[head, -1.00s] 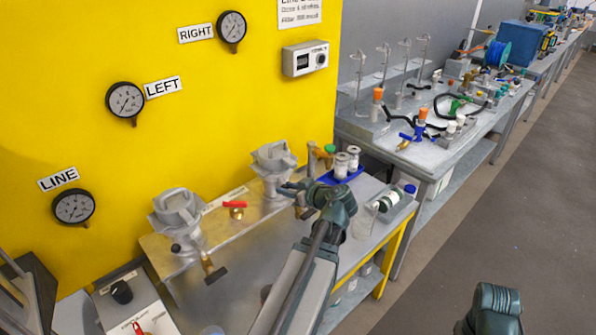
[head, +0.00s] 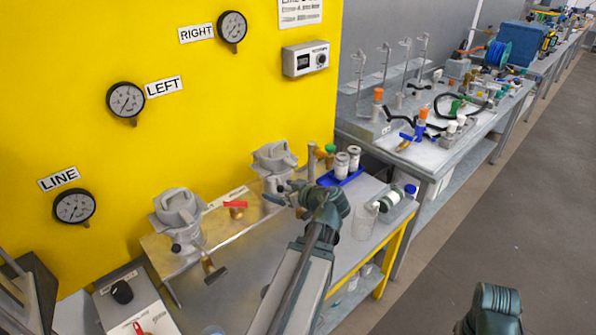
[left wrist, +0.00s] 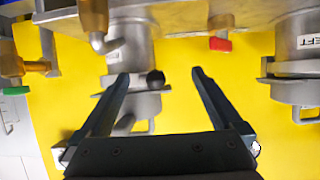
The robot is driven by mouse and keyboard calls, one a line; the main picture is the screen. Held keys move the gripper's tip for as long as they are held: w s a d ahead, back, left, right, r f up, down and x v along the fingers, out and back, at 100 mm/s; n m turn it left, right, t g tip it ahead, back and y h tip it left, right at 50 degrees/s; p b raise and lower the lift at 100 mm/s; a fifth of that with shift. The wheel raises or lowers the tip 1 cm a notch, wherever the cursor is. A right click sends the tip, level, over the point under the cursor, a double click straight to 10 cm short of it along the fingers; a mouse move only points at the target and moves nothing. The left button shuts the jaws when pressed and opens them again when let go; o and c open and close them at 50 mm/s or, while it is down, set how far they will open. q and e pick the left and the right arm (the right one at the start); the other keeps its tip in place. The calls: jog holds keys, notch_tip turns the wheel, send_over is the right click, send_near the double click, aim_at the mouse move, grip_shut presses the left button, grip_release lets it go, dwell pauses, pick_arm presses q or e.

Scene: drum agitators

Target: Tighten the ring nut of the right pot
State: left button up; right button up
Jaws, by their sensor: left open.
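The right pot (head: 273,160) is a grey metal vessel with a broad lugged top, by the yellow panel. In the left wrist view the right pot (left wrist: 130,45) appears upside down, with a flange and a small black knob. I cannot clearly tell its ring nut from the other collar parts. My left gripper (head: 281,192) is open and empty, just in front of the right pot. In the left wrist view the fingers of the left gripper (left wrist: 160,75) stand apart, pointing at the pot's collar area. My right gripper is out of view.
The left pot (head: 180,218) stands to the left on the same bench. A red valve handle (head: 235,205) sits between the pots. A blue tray with white jars (head: 342,170) and a clear beaker (head: 364,222) are close on the right of my left gripper.

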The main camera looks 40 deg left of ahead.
pick_arm(q)
jog(key=shift+d, duration=0.1)
jog(key=p+v, duration=0.2)
jog(key=v, duration=0.3)
jog(key=shift+d+r, duration=0.15)
jog(key=shift+r, duration=0.05)
jog(key=shift+d+r+p, duration=0.2)
jog(key=shift+d+p, duration=0.2)
jog(key=shift+d, duration=0.3)
dwell(0.4)
jog(key=w+d+f+m+h, duration=0.1)
jog(key=d+f+m+h, duration=0.3)
jog(key=d, duration=0.6)
jog(key=w+d+f+m+h, duration=0.25)
jog(key=d+f+m, duration=0.3)
jog(key=d, duration=0.55)
jog(key=s+d+f+m+h, duration=0.1)
jog(key=d+m, duration=0.4)
jog(key=d, duration=0.5)
jog(key=s+d+f+m+g+h, duration=0.1)
jog(key=s+d+m+h, duration=0.3)
jog(key=d, duration=0.6)
jog(key=shift+s+f+m+g, duration=0.3)
jog(key=shift+s+f+m, duration=0.4)
jog(key=shift+s+m, duration=0.35)
